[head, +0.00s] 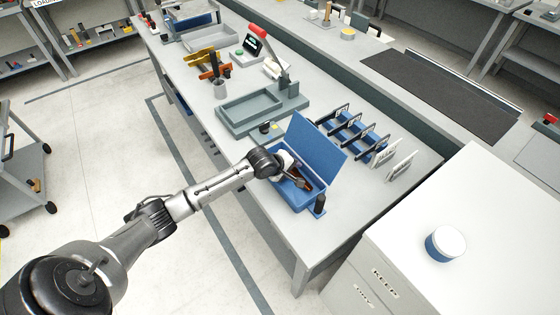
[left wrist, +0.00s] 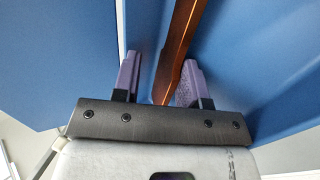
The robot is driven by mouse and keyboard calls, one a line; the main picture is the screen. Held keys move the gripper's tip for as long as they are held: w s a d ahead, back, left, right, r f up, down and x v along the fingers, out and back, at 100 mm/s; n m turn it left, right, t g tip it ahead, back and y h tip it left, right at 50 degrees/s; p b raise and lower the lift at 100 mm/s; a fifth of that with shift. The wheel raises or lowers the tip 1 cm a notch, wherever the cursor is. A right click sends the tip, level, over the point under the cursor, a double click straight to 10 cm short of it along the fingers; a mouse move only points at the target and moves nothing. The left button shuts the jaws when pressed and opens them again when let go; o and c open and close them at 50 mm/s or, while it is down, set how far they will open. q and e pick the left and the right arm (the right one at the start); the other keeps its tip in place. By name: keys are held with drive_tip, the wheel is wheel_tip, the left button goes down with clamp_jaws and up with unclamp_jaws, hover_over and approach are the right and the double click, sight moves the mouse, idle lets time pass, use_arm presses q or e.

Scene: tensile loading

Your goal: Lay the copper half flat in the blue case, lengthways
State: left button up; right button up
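The blue case (head: 292,199) sits on the bench with its lid (head: 316,147) raised. The copper half (head: 307,174) shows as a small reddish-brown strip inside the case, partly hidden by my gripper. My left gripper (head: 298,181) reaches down into the case. In the left wrist view, its purple fingers (left wrist: 160,82) stand apart, with the copper half (left wrist: 182,42) running between them, closer to the right finger. A gap shows on the left side of the copper. Blue surfaces of the case (left wrist: 262,60) rise on both sides. My right gripper is out of view.
A black cylinder (head: 320,205) stands at the case's near right corner.

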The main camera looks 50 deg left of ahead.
use_arm(q)
drive_tip(key=v, duration=0.4)
drive_tip(key=p+v, duration=0.1)
drive_tip(key=v, duration=0.3)
drive_tip(key=p+v, duration=0.1)
drive_tip(key=v, duration=0.3)
drive_tip(key=shift+w+r, duration=0.35)
drive_tip(key=shift+r, duration=0.05)
wheel_tip(320, 180, up, 10)
drive_tip(key=p, duration=1.4)
drive_tip(key=shift+f, duration=0.15)
